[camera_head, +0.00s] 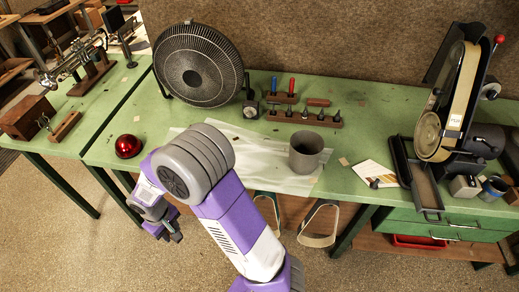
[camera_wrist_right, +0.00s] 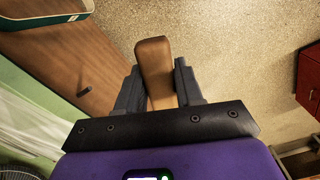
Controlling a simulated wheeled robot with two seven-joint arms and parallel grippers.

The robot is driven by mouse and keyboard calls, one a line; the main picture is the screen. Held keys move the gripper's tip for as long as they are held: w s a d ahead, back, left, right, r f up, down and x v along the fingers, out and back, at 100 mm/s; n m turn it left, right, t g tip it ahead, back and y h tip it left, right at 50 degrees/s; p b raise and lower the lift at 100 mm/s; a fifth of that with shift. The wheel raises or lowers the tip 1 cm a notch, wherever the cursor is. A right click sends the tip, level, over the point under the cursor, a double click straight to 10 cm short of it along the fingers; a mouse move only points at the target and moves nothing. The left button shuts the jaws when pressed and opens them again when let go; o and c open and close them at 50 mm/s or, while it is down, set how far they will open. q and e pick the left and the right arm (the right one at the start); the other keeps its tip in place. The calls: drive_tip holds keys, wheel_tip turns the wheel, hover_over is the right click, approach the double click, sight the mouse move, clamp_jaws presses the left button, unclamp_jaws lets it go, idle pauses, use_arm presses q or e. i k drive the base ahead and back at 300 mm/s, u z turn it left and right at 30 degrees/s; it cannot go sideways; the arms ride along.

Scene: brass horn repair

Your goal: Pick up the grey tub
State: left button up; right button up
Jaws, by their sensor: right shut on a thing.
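The grey tub (camera_head: 306,152) stands upright on the right part of a pale sheet (camera_head: 270,177) on the green bench, its open top facing up. My right gripper (camera_head: 170,234) hangs low in front of the bench in the head view, left of the tub and well apart from it. In the right wrist view my right gripper (camera_wrist_right: 158,90) is shut on a brown bar (camera_wrist_right: 154,62) with a rounded end. What the bar belongs to is hidden. My left gripper is not in view.
A black fan (camera_head: 198,66) and a tool rack (camera_head: 303,118) stand behind the sheet. A red dome (camera_head: 128,146) sits to the left. A belt sander (camera_head: 450,105) stands to the right. Pale loops (camera_head: 320,222) hang below the bench front. The bench around the tub is mostly clear.

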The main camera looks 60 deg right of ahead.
sight(307, 147)
drive_tip(key=z, duration=1.55)
